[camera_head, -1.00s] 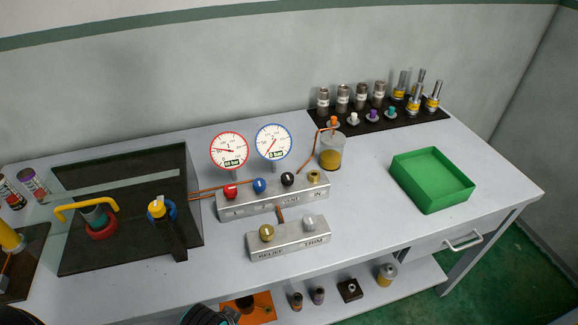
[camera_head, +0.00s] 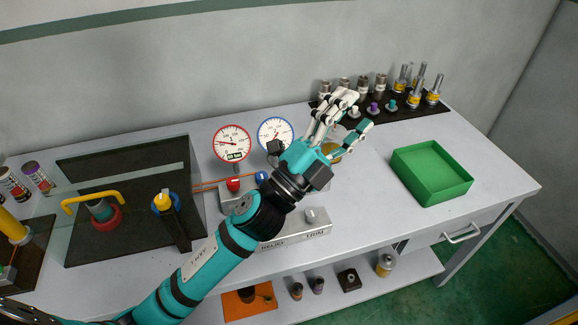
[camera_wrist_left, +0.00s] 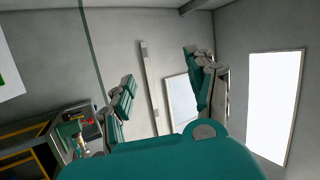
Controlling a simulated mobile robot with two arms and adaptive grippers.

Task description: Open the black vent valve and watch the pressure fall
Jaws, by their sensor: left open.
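My left gripper (camera_head: 350,112) is open and empty in the head view, its fingers pointing up and right over the bench. In the left wrist view the spread fingers (camera_wrist_left: 163,92) have nothing between them. The hand and forearm cross the upper valve block (camera_head: 227,198) and hide its right part, including the black vent valve. I cannot tell whether they touch the block. The red knob (camera_head: 234,185) and blue knob (camera_head: 262,178) still show. Behind stand a red-rimmed gauge (camera_head: 232,142) and a blue-rimmed gauge (camera_head: 275,132); their readings are too small to be sure of.
The lower relief and trim block (camera_head: 310,230) is partly covered by my arm. A green tray (camera_head: 432,177) is on the right. A dark panel with a yellow handle (camera_head: 93,197) is at left.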

